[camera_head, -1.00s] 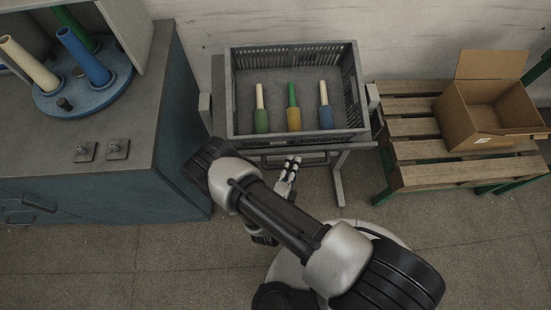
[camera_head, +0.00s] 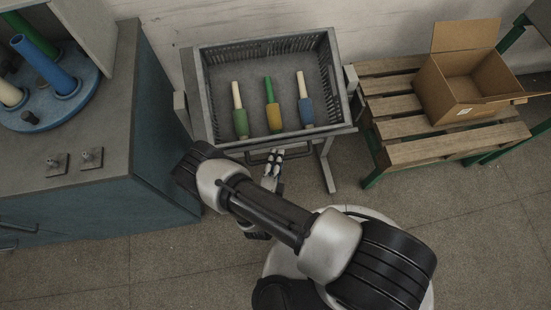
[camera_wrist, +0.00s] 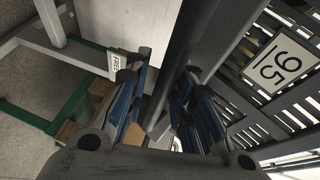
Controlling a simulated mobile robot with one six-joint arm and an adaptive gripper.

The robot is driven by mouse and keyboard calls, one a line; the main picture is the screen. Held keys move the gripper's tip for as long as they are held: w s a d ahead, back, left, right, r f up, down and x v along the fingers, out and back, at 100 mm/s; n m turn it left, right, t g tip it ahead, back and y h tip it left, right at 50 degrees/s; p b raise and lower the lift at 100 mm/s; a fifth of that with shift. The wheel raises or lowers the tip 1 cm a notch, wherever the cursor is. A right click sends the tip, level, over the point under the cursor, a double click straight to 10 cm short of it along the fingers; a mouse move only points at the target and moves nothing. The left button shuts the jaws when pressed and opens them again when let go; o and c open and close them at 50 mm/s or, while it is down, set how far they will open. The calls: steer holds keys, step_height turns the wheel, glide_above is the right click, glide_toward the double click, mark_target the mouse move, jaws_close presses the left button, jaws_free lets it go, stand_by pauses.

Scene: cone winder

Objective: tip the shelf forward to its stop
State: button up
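The shelf (camera_head: 342,132) is a grey board on a metal stand and carries a grey slotted crate (camera_head: 335,85). It looks roughly level in the head view; its exact tilt is hard to tell. A dark bar handle (camera_head: 257,160) runs below the shelf's front edge. My gripper (camera_head: 272,163) is at this handle, at the front of the shelf. In the wrist view, a dark bar (camera_wrist: 180,60) passes between the two blue-padded fingers of my gripper (camera_wrist: 165,100). The fingers look apart, with a gap on the left of the bar. Contact with it is unclear.
A blue-grey cabinet (camera_head: 150,130) with a round blue peg plate is at left. A wooden pallet (camera_head: 440,148) with an open cardboard box (camera_head: 450,90) is at right. The front floor is clear.

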steer(key=v, duration=1.2)
stand_by(0.4)
